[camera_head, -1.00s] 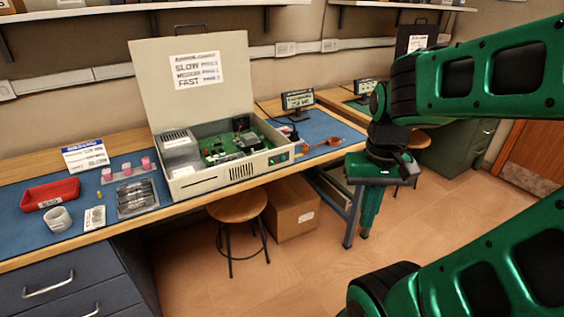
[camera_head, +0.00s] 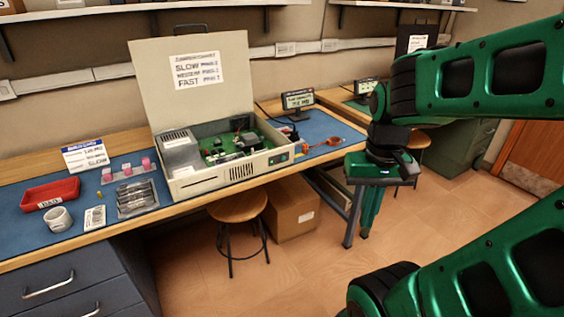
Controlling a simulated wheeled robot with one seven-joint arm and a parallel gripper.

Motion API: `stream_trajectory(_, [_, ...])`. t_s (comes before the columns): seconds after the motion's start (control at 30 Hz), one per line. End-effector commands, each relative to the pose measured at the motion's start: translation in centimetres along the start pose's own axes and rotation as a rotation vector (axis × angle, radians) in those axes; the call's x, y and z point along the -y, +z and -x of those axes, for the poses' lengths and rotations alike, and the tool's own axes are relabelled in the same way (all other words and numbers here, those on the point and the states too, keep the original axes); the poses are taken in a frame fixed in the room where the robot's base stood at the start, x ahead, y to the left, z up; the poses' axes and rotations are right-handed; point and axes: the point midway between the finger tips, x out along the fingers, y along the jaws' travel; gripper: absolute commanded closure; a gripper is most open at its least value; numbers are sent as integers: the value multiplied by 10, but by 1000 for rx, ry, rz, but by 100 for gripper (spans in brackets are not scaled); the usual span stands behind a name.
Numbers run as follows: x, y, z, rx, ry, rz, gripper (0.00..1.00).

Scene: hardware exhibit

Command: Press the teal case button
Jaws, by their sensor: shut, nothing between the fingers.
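The open beige computer case (camera_head: 210,184) stands on the blue bench mat with its lid raised, showing a green circuit board inside. A small teal button (camera_head: 279,158) shows on a dark patch at the right of its front panel. My gripper (camera_head: 368,222) hangs down at the end of my green arm, to the right of the case and in front of the bench. It is shut and empty, well apart from the button. The fingertips are small and dark here.
A red tray (camera_head: 50,193), a white mug (camera_head: 58,219), pink blocks and a metal tray (camera_head: 137,198) lie left of the case. A stool (camera_head: 237,208) and cardboard box (camera_head: 293,206) stand below.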

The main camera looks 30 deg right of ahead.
Motion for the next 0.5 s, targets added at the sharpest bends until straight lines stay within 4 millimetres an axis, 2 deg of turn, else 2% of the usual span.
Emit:
stream_trajectory(0.4, [0,0,0,0,0,1,100])
stream_trajectory(0.5, [-5,7,4,-17,-10,18,100])
